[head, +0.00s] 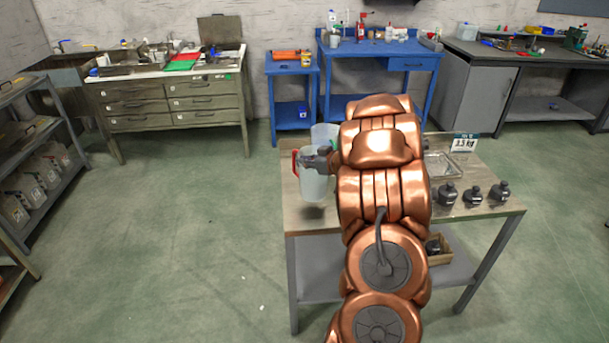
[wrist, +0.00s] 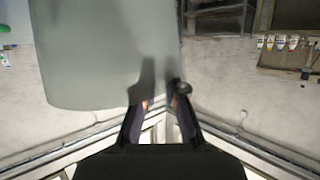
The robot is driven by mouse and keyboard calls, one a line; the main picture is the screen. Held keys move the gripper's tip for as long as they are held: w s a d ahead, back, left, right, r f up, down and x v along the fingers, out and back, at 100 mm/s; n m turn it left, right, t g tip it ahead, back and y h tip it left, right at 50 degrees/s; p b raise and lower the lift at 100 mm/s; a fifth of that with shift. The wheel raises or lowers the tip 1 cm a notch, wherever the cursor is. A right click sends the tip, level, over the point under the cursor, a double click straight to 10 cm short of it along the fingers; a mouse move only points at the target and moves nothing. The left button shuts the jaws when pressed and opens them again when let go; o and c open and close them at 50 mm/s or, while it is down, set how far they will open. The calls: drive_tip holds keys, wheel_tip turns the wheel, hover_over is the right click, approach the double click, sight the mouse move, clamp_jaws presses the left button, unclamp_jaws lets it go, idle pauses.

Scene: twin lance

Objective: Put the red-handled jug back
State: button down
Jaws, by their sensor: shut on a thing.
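The red-handled jug (head: 313,187) is translucent white, with its red handle (head: 296,163) on its left side. It appears upright at the left end of the wooden-topped table (head: 300,221). My gripper (head: 322,160) is shut on the jug near its upper part. In the wrist view the jug's pale wall (wrist: 105,55) fills the upper left, right at my gripper's fingertips (wrist: 160,105). The exact contact is hard to see. A dark patch shows on the tabletop under the jug; I cannot tell whether the jug touches the table. A second translucent vessel (head: 323,133) stands behind, partly hidden by my arm.
My copper arm hides the middle of the table. On its right side are a metal tray (head: 441,165), a "3.5 kg" sign (head: 464,143) and dark weights (head: 473,195). A wooden box (head: 440,248) sits on the lower shelf. The floor left of the table is clear.

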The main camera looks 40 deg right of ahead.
sight(309, 173)
drive_tip(key=shift+f, duration=2.15)
drive_tip(key=c, duration=1.2)
unclamp_jaws()
drive_tip(key=shift+f, duration=0.1)
drive_tip(key=a+b+v, duration=0.1)
drive_tip(key=v, duration=1.1)
drive_tip(key=w+d+r+m+g+h, duration=0.1)
drive_tip(key=w+d+r+g+h, duration=0.1)
drive_tip(key=w+r+h, duration=0.4)
drive_tip(key=s+a+r+m+g+h, duration=0.2)
drive_tip(key=s+a+r+g+h, duration=0.1)
drive_tip(key=s+a+r+g, duration=0.15)
drive_tip(key=s+a+f+g+y, duration=0.2)
drive_tip(key=s+a+g, duration=0.1)
drive_tip(key=s+a, duration=0.6)
drive_tip(key=s+a+f+n+g+y, duration=0.1)
drive_tip(key=s+a+f+g+y, duration=0.1)
drive_tip(key=s+a, duration=0.7)
drive_tip(key=s+a+f+g+y, duration=0.2)
drive_tip(key=s+a, duration=0.8)
drive_tip(key=a, duration=0.9)
drive_tip(key=shift+f+n+g+y, duration=0.3)
drive_tip(key=shift+n+g+y, duration=0.1)
drive_tip(key=shift+g+y, duration=0.5)
